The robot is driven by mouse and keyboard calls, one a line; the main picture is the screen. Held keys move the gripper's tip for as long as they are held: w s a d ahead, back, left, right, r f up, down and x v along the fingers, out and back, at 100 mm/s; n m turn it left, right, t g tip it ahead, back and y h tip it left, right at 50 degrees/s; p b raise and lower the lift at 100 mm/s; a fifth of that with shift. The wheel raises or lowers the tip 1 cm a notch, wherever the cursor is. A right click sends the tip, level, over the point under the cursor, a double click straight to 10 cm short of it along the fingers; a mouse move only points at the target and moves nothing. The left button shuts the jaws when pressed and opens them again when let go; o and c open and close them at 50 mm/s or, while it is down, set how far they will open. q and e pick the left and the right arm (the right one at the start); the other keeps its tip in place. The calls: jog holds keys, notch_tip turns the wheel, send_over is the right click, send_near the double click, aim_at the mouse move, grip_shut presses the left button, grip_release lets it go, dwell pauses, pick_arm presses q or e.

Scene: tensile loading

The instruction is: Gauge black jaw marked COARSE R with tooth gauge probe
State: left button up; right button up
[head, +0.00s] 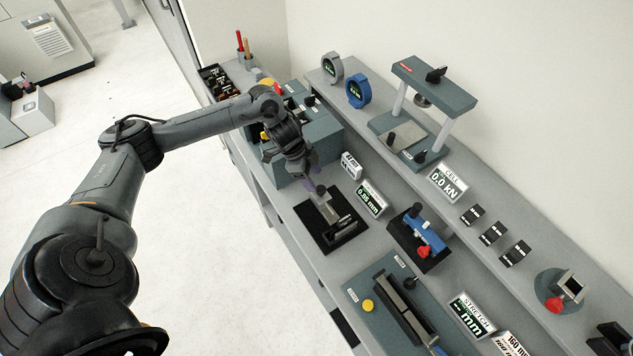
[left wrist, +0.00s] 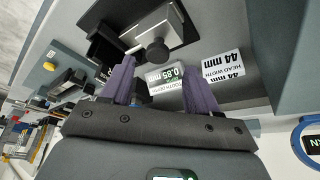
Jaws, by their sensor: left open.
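The tooth gauge (head: 322,208) is a grey block with a black knob-topped probe on a black base. It also shows in the left wrist view (left wrist: 157,50). A dark piece (head: 346,231) lies at its near side; I cannot read any mark on it. The tooth depth display (head: 371,198) beside the gauge reads 0.85 mm in the left wrist view (left wrist: 166,78). My left gripper (head: 312,178) has purple fingers, open and empty, just above and beside the probe knob. In the left wrist view the fingers (left wrist: 160,88) are spread apart. My right gripper is out of view.
Small black labelled blocks (head: 493,233) sit in a row on the raised shelf. A blue clamp fixture (head: 425,235) with a red knob stands right of the gauge. A teal stretch fixture (head: 385,318) is nearer. A press frame (head: 433,85) stands at the back. A head width card (head: 351,164) stands behind the gauge.

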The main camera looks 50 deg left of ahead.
pick_arm(q)
jog(key=v, duration=0.6)
jog(key=shift+r, duration=0.1)
